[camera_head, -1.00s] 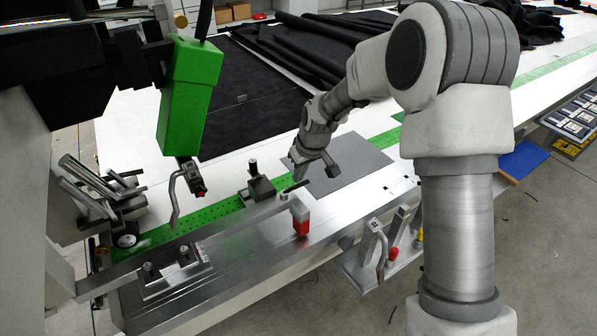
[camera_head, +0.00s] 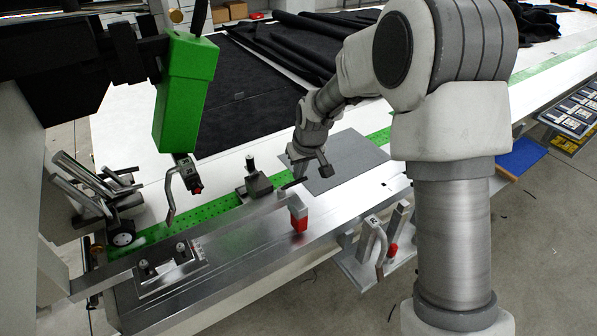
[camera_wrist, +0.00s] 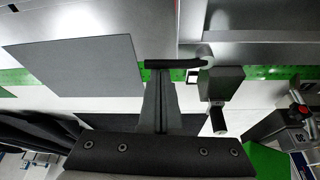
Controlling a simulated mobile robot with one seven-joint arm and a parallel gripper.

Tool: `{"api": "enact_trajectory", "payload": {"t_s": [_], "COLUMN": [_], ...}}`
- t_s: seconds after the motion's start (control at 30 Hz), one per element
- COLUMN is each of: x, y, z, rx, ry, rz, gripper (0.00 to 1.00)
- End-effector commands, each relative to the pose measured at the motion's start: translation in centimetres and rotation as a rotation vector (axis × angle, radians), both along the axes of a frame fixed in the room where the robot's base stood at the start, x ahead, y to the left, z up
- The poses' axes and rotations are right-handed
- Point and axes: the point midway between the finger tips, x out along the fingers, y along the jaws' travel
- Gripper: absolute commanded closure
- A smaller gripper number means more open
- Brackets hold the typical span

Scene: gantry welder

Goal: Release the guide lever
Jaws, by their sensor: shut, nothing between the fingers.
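The guide lever appears to be the short black handle (camera_head: 292,184) on a pale pivot at the guide rail. In the wrist view the black handle (camera_wrist: 172,64) lies crosswise, joined to the rounded grey pivot on its right. My gripper (camera_head: 300,177) is shut and empty, right beside the lever. In the wrist view its fingertips (camera_wrist: 159,74) overlap the handle's edge. I cannot tell whether they touch it. Part of the handle is hidden by the gripper in the head view.
A dark block with a knob (camera_head: 258,182) stands left of the lever, close to my gripper. A red-and-grey block (camera_head: 298,213) sits in front on the metal beam. The green welding head (camera_head: 186,92) hangs at left. A grey plate (camera_head: 345,160) lies flat behind.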

Motion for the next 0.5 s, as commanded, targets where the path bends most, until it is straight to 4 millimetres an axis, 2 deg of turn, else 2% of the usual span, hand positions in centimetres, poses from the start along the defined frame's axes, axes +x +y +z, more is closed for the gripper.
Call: {"api": "enact_trajectory", "payload": {"t_s": [0.27,0.5], "x": [-0.6,-1.7], "y": [-0.3,-0.7], "z": [-0.3,-0.3], "rx": [-0.001,-0.002], "ry": [-0.001,-0.001], "rz": [-0.117,-0.321], "gripper": [1.0,1.0]}}
